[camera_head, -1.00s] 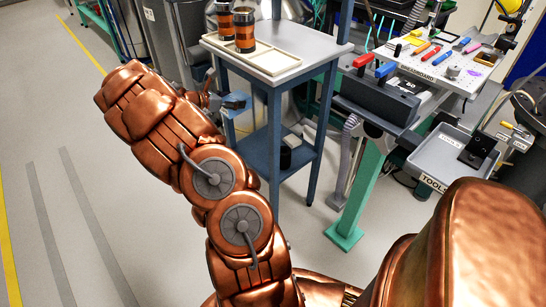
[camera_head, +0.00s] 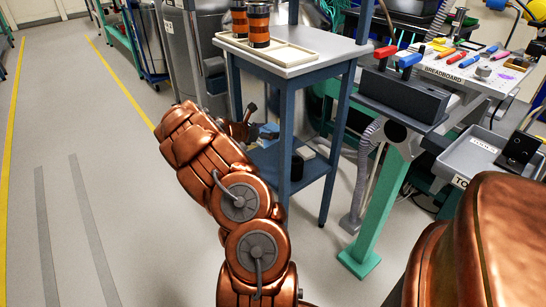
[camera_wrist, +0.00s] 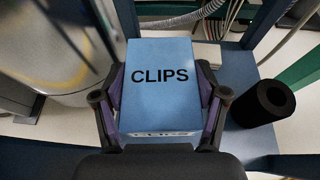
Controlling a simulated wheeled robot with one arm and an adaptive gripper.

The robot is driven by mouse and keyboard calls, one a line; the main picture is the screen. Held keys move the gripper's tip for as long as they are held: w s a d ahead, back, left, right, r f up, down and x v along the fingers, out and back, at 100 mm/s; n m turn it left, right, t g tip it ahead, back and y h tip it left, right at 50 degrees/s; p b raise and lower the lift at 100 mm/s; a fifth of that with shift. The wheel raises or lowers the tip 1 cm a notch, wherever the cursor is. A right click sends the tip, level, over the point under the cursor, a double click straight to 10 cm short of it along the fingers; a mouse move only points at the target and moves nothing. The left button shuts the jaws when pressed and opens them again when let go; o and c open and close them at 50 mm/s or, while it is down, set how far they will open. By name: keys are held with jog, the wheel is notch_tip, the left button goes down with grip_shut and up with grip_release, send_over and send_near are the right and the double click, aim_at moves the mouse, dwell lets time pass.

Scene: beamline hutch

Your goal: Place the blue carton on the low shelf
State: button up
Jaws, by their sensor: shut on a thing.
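The blue carton (camera_wrist: 160,75), marked CLIPS, fills the middle of the wrist view. My gripper (camera_wrist: 160,92) is shut on it, with one finger at each side. In the head view a small part of the blue carton (camera_head: 268,131) shows beyond my arm, between the legs of the blue stand. The low shelf (camera_head: 312,172) is the stand's blue lower board; it also shows in the wrist view (camera_wrist: 246,140). The carton is over or at its left part. I cannot tell whether it touches the board. My arm hides much of the gripper in the head view.
A black hollow cylinder (camera_wrist: 263,103) stands on the low shelf right of the carton; it also shows in the head view (camera_head: 301,160). The stand's top (camera_head: 290,60) holds a cream tray (camera_head: 265,46) with orange-black bottles. A blue leg (camera_head: 285,145) stands close to my gripper.

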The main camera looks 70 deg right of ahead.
notch_tip(320, 180, down, 8)
jog(key=b, duration=0.2)
jog(key=shift+f+b, duration=0.15)
jog(key=shift+b, duration=0.2)
jog(key=shift+f, duration=0.15)
jog(key=o, duration=0.9)
